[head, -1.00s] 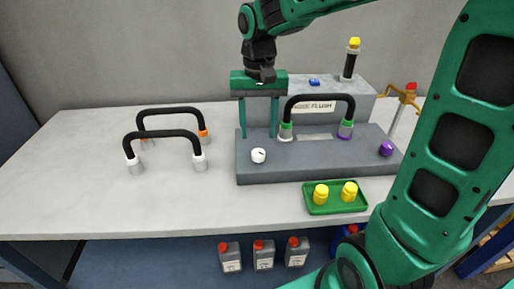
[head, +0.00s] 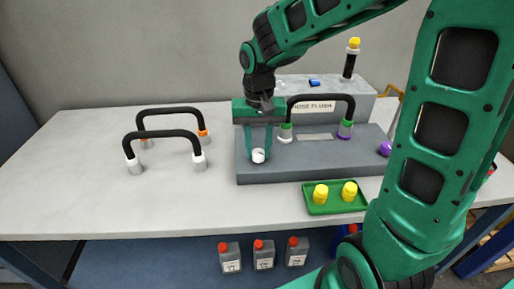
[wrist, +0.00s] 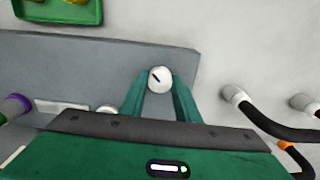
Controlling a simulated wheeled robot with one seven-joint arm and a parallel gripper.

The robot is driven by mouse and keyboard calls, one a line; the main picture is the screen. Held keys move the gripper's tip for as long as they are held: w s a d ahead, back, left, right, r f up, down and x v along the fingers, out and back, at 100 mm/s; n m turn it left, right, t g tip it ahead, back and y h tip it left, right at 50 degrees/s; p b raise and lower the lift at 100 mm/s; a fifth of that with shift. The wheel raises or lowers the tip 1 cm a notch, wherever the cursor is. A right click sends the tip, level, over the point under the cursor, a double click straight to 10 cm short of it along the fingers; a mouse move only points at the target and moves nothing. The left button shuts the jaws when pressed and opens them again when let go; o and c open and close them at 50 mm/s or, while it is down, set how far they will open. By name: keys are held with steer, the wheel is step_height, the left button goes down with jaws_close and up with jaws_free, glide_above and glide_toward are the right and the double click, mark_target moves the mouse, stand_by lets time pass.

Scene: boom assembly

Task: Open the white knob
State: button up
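The white knob (head: 258,156) stands on the left front of the grey base of the flush machine (head: 310,168). My gripper (head: 259,158) points down over it, with one green finger on each side of the knob. In the wrist view the knob (wrist: 160,79) shows a dark mark on its round top and sits between the two fingertips (wrist: 160,88). The fingers are apart. Whether they touch the knob's sides is hard to tell.
A black hose (head: 320,97) with green and purple ends arches just right of my gripper. Two loose black hoses (head: 163,133) stand on the table to the left. A green tray (head: 335,207) with yellow caps lies in front right. A purple knob (head: 385,149) is on the base's right.

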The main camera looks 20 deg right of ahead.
mark_target(258, 152)
steer(key=shift+n, duration=0.4)
steer(key=n, duration=0.3)
steer(key=shift+n, duration=1.6)
steer(key=o, duration=1)
steer(key=shift+o, duration=0.2)
step_height(258, 152, up, 11)
steer(key=shift+f, duration=0.15)
